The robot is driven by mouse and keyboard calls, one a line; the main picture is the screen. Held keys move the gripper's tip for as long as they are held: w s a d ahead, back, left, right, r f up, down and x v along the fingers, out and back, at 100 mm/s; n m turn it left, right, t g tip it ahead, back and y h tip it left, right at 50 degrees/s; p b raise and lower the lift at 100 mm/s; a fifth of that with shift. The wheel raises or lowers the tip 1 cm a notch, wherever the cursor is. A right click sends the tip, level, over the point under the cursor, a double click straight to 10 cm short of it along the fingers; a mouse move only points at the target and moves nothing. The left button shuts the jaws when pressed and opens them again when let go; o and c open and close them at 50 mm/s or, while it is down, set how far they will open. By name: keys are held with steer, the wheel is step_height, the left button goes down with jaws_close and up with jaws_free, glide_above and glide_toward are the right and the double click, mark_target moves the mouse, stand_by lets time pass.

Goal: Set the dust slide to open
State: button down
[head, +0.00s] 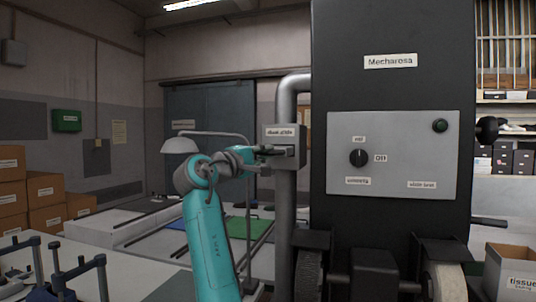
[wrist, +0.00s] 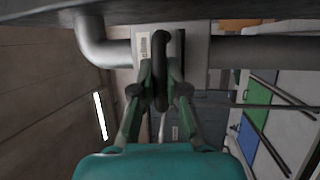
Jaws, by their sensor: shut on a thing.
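The dust slide is a grey box (head: 281,132) with a small label, set on the vertical grey duct pipe (head: 284,215) left of the black machine in the head view. In the wrist view the slide's box (wrist: 195,45) sits between two pipe lengths. My gripper (head: 284,151) reaches it from the left. In the wrist view my gripper (wrist: 161,75) is shut on a dark rounded handle (wrist: 161,42) of the slide, which stands out towards me. The fingers hide part of the handle, and I cannot tell how far the slide plate is drawn.
The black machine (head: 394,34) stands right of the pipe, with a grey control panel (head: 393,188) carrying a black knob (head: 358,157). A desk lamp (head: 180,146) and a white bench (head: 115,262) are near my arm. Cardboard boxes (head: 47,190) are stacked at the left.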

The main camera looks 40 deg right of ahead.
steer(key=shift+a+f, duration=0.1)
steer(key=c, duration=1.2)
jaws_free()
steer(key=shift+s+a, duration=0.1)
steer(key=v, duration=1.2)
